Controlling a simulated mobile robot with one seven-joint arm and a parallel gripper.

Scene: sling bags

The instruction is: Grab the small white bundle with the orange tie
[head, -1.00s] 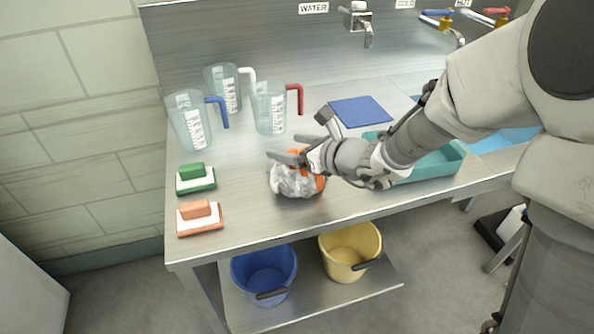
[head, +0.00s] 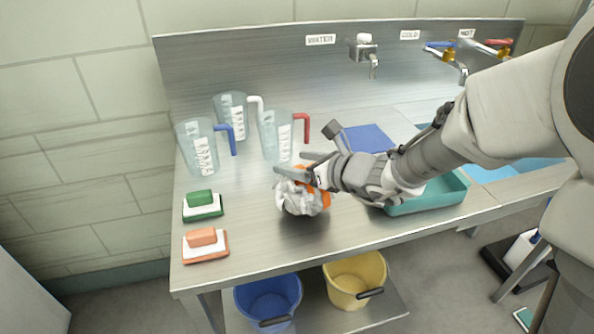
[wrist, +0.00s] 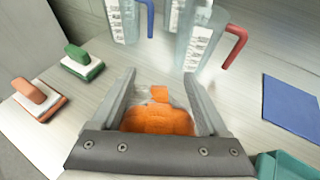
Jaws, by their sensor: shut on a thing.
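The small white bundle (head: 297,199) with an orange tie (head: 325,194) is between the fingers of my gripper (head: 296,167), just above the steel counter, with a shadow under it. In the wrist view my gripper (wrist: 160,90) has one finger on each side of the bundle. The orange part (wrist: 158,121) fills the space between them, and a little of the white (wrist: 143,95) shows beyond it. The bundle's far side is hidden by my gripper in the head view.
Several clear jugs (head: 196,148) stand behind the bundle. A green brush (head: 202,206) and an orange brush (head: 205,244) lie to the left. A teal tray (head: 430,198) and a blue cloth (head: 367,138) are on the right. Buckets (head: 355,278) stand below the counter.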

